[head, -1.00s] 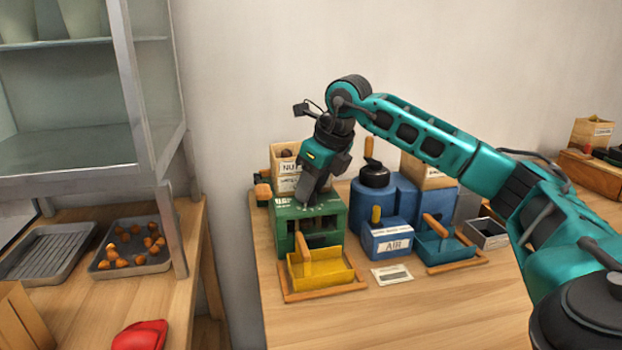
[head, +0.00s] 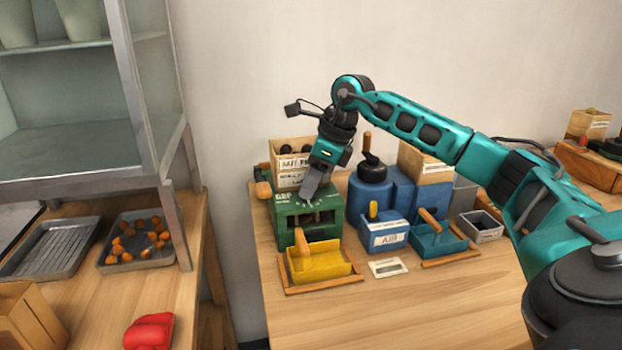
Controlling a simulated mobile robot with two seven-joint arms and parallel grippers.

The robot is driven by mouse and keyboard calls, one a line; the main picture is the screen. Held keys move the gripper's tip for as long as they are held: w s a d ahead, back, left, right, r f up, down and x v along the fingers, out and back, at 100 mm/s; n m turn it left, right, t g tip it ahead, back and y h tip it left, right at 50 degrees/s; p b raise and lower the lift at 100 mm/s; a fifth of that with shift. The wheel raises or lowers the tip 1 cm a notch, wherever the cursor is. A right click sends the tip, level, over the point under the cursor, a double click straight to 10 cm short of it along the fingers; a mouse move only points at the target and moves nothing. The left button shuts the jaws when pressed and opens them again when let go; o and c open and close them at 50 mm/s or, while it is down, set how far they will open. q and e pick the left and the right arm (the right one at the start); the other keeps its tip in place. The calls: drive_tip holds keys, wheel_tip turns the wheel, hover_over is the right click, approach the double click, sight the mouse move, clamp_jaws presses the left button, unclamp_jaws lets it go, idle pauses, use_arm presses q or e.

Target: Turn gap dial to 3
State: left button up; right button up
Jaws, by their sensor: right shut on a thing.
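The green gap machine (head: 285,228) stands at the left of the right-hand table, with "GAP" lettering and dial markings on its top. My right gripper (head: 309,194) points down onto the top of the machine, at the dial's place, and is shut on the dial. The dial itself is hidden behind the fingers, so I cannot read its number. A yellow tray (head: 320,262) with a wooden handle sits in front of the machine. My left gripper does not show.
A crate labelled as nuts (head: 290,180) stands behind the machine. To the right are a blue AIR box (head: 384,238), a blue tray (head: 440,243) and a small grey bin (head: 484,229). A white card (head: 387,267) lies in front. The table's front is clear.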

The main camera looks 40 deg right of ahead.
drive_tip(key=o, duration=1)
drive_tip(key=shift+r, duration=0.1)
